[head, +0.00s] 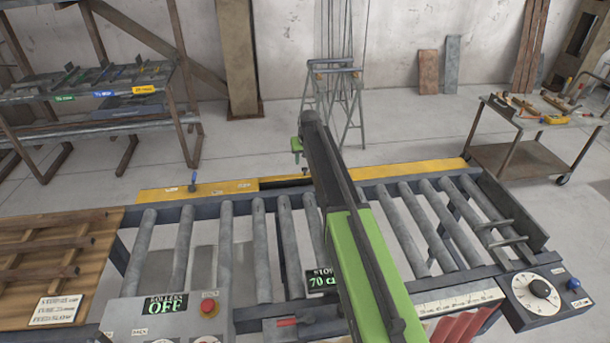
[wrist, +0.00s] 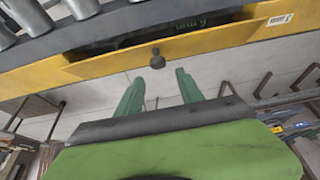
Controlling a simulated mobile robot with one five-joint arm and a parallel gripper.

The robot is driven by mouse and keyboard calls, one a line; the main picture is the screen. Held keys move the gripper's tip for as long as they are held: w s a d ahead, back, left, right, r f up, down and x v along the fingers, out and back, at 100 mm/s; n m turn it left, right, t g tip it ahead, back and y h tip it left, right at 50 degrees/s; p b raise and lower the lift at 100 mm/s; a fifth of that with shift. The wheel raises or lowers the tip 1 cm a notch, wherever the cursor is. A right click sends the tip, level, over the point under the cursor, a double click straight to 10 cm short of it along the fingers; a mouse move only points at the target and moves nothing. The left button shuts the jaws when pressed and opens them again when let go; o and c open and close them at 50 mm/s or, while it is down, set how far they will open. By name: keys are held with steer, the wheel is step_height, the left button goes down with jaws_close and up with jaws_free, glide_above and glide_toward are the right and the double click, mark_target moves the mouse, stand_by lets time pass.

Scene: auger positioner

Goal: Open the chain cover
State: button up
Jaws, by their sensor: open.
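The yellow chain cover (head: 380,172) runs along the far side of the roller conveyor. It also shows across the wrist view (wrist: 225,42), with a dark round knob (wrist: 157,59) on its face. A dark gap with partly hidden lettering shows behind its upper edge. My gripper (head: 297,149) is beyond the conveyor's far side, partly hidden by my arm in the head view. In the wrist view my gripper (wrist: 160,77) is open and empty, its green fingers pointing toward the cover. The knob appears just ahead of the gap between the fingertips; I see no contact.
Grey rollers (head: 182,255) lie on the near side of the cover. A stepladder (head: 335,95) stands behind, a tool cart (head: 530,160) at right, a rack (head: 90,115) at left. Open floor lies between.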

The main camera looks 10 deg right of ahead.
mark_target(304, 171)
steer(key=b+x, duration=0.2)
steer(key=x, duration=0.2)
steer(key=shift+r, duration=0.15)
steer(key=shift+c, duration=0.2)
jaws_close()
stand_by(0.9)
steer(key=shift+d, duration=0.15)
